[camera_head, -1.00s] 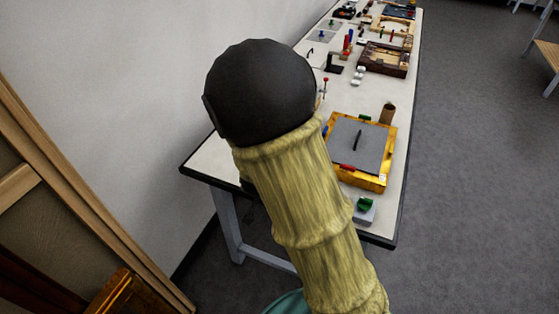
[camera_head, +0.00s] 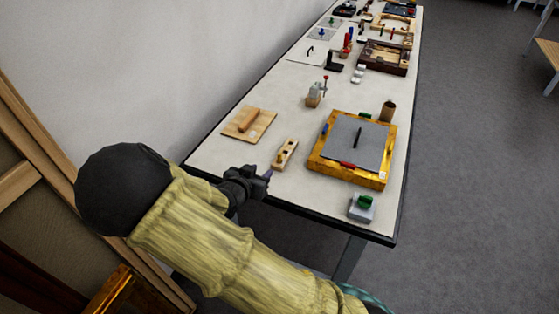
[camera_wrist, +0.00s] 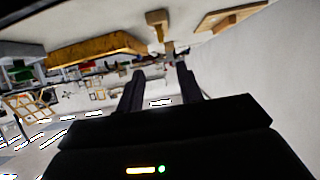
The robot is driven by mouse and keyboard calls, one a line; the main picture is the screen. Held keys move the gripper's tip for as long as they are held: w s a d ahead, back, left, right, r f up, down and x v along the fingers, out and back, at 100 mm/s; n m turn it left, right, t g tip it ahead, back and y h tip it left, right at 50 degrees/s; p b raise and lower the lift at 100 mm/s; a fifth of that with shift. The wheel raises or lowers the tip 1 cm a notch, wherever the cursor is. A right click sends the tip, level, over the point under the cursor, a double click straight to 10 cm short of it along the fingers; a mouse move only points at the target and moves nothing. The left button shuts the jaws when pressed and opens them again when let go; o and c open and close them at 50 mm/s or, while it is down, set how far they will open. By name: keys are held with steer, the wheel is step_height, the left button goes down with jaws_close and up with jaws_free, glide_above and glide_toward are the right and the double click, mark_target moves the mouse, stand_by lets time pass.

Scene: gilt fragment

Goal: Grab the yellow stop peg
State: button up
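I cannot pick out a yellow stop peg for certain in either view. A golden-yellow frame (camera_head: 318,165) around a grey panel (camera_head: 350,148) lies on the near part of the table, with a red piece (camera_head: 347,165), a blue piece (camera_head: 325,128) and a green piece (camera_head: 365,116) at its edges. A yellow piece there could blend in with its colour. My gripper (camera_head: 268,175) is at the table's near left edge, left of the frame and close to a small wooden block (camera_head: 286,153). In the wrist view my gripper (camera_wrist: 159,78) has its fingers apart, with nothing between them.
A wooden board with a handle (camera_head: 249,124) lies at the left of the table. A small stand with a red knob (camera_head: 314,94) is behind. A grey box with a green top (camera_head: 362,207) is at the near right corner. A brown cylinder (camera_head: 388,111) stands behind the frame.

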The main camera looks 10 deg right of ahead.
glide_toward(279, 156)
steer(key=x, duration=0.4)
steer(key=shift+w+d+f, duration=0.15)
steer(key=shift+d+f, duration=0.05)
steer(key=shift+d, duration=0.05)
steer(key=shift+w+d+f, duration=0.25)
steer(key=shift+w, duration=0.15)
steer(key=shift+p+x, duration=0.85)
steer(key=shift+x, duration=1.75)
steer(key=shift+a, duration=0.15)
jaws_close()
